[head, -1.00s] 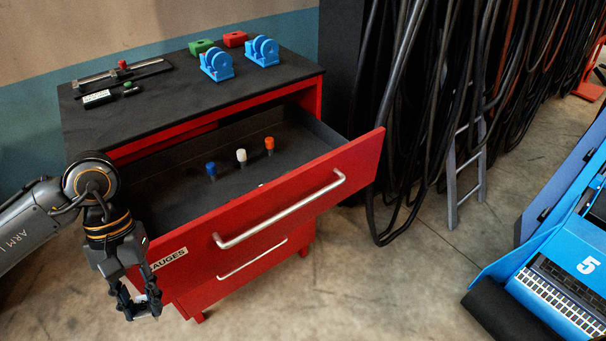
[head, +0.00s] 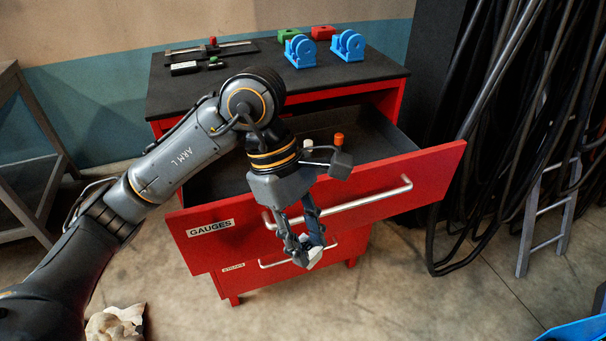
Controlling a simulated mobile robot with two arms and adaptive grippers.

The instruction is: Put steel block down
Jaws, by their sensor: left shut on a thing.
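My left gripper (head: 306,254) points down in front of the open red drawer labelled GAUGES (head: 205,247). It is shut on a small light-grey piece, the steel block (head: 315,257), which shows only partly between the fingertips. The block is held in the air, apart from the drawer front as far as I can tell. The drawer's dark inside is partly hidden by my left arm. In it stand an orange-topped plug gauge (head: 338,139) and a white-topped one (head: 308,144). My right gripper is not in view.
The black cabinet top (head: 375,71) bears two blue stands (head: 300,51), green (head: 288,35) and red blocks (head: 323,32), and a caliper-like tool (head: 210,48). Cables (head: 500,130) and a grey ladder (head: 545,220) stand right. A grey metal frame (head: 40,130) stands left.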

